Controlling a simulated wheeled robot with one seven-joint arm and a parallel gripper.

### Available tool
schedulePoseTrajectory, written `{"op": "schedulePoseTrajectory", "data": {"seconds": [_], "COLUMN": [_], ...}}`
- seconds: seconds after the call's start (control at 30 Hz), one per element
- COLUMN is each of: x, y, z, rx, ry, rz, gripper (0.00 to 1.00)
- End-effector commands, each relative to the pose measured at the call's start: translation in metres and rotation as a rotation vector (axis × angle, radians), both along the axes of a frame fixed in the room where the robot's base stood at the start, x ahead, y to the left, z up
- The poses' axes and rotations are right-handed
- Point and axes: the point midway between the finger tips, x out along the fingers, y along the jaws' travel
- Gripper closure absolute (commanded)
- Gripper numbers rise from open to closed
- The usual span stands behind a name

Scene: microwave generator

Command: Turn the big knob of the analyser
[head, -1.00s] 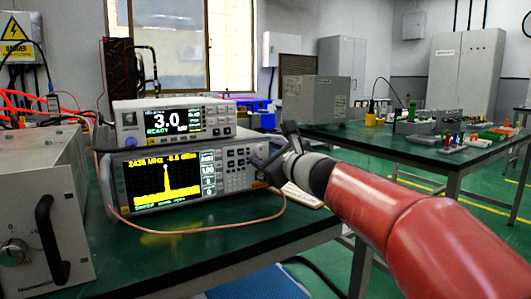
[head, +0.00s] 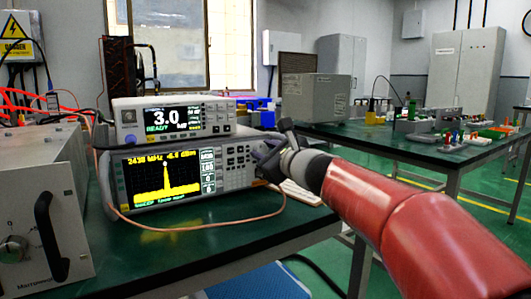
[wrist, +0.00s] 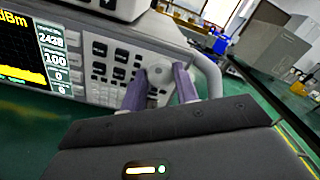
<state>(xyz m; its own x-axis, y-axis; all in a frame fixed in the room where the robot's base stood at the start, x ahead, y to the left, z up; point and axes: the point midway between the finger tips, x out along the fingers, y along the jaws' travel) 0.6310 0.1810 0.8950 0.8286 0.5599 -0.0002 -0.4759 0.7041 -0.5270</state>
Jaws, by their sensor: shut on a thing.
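The analyser (head: 190,172) is the lower grey instrument on the green bench, with a yellow trace on its screen. It also shows in the wrist view (wrist: 98,62). Its big knob (wrist: 159,74) is a round light-grey dial at the right end of the front panel. My gripper (wrist: 160,85) has one finger on each side of the knob and is shut on it. In the head view my gripper (head: 264,155) reaches the analyser's right end from the right and hides the knob there.
A second instrument reading 3.0 (head: 172,118) stands on the analyser. An orange cable (head: 205,226) loops across the bench front. The analyser's grey handle (wrist: 208,75) stands close beside my right finger. A grey cabinet (head: 40,210) is at the left.

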Motion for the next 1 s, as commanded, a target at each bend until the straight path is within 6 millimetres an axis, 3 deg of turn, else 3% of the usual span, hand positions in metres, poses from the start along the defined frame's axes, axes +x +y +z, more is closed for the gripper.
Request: {"op": "schedulePoseTrajectory", "data": {"seconds": [1.0], "x": [-0.0004], "y": [0.0006], "z": [-0.0032], "rx": [-0.523], "ry": [-0.353], "rz": [0.001], "gripper": [0.93]}}
